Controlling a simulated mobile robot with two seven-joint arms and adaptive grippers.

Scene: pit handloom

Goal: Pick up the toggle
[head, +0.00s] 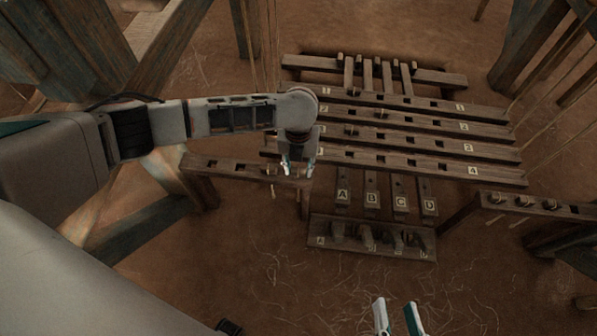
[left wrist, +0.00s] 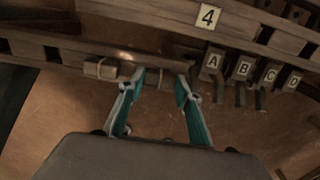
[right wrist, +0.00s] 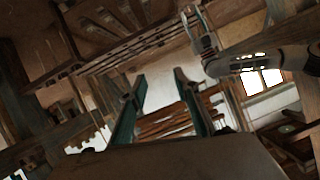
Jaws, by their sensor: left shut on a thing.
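A small rack (head: 230,167) stands left of the treadles and carries small wooden toggles. One toggle (head: 271,169) sits on it just left of my left gripper (head: 297,165), and it also shows in the left wrist view (left wrist: 100,68). In the left wrist view my left gripper (left wrist: 160,82) has its teal fingers either side of another wooden toggle (left wrist: 158,76) at the rack. It is shut on this toggle, which is partly hidden by the fingers. My right gripper (head: 398,318) is open and empty over the floor at the bottom of the head view.
Numbered slotted bars (head: 420,140) lie right of my left gripper. Below them are lettered treadles A to D (head: 371,196) and a lettered block (head: 330,243). A second rack with toggles (head: 535,206) stands at right.

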